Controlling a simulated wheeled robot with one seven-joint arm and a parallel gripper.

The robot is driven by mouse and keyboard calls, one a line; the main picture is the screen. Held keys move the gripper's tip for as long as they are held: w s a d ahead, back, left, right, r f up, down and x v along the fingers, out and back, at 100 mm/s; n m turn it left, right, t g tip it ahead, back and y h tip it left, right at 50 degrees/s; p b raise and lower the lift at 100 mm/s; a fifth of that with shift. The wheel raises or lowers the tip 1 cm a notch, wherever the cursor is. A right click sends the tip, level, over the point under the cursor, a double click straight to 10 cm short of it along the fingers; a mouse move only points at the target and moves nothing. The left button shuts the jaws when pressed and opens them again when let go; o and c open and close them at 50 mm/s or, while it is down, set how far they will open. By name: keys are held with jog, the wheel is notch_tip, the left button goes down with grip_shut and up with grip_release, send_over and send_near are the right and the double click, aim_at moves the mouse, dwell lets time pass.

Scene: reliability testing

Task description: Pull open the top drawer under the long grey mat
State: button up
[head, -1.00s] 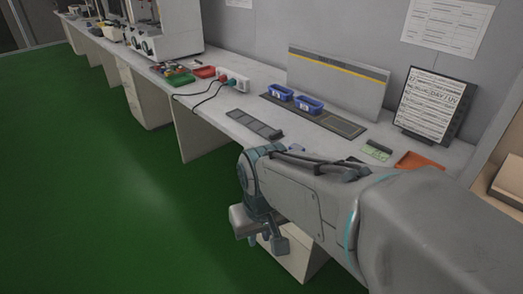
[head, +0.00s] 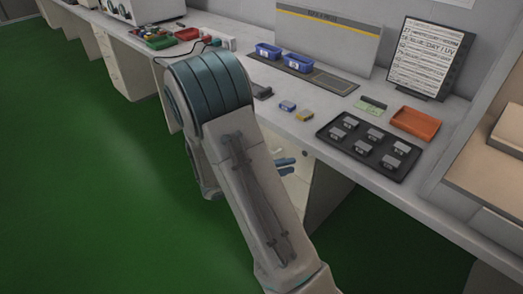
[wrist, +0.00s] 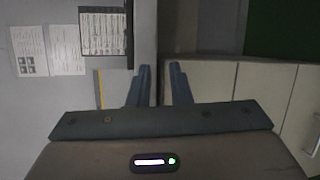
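The long grey mat (head: 335,84) lies on the bench in the head view, with two blue bins on it. The light drawer unit (head: 322,188) below the bench is partly hidden behind my arm. My gripper (head: 285,166) shows there only as blue fingertips beside the unit. In the wrist view my gripper (wrist: 162,80) has its two fingers apart, with nothing between them. Pale cabinet fronts (wrist: 275,95) lie to their right, with a metal handle (wrist: 312,138) at the edge.
On the bench stand a black tray (head: 350,153) of small grey parts, an orange tray (head: 416,122) and a document stand (head: 430,58). Small blue and yellow blocks lie near the bench's front edge. Green floor (head: 80,200) is clear at the left.

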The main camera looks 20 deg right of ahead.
jog(key=w+a+f+n+t+y+b, duration=0.1)
jog(key=w+a+f+n+t, duration=0.25)
jog(key=w+f+t, duration=0.3)
jog(key=w+a+f+n+t+y+b, duration=0.1)
jog(key=w+a+f+n+t+b, duration=0.2)
jog(key=w+f+t, duration=0.35)
jog(key=shift+n+t, duration=0.4)
jog(key=shift+n, duration=0.25)
jog(key=x, duration=1.2)
jog(key=shift+d+r, duration=0.15)
jog(key=shift+d, duration=0.35)
grip_shut()
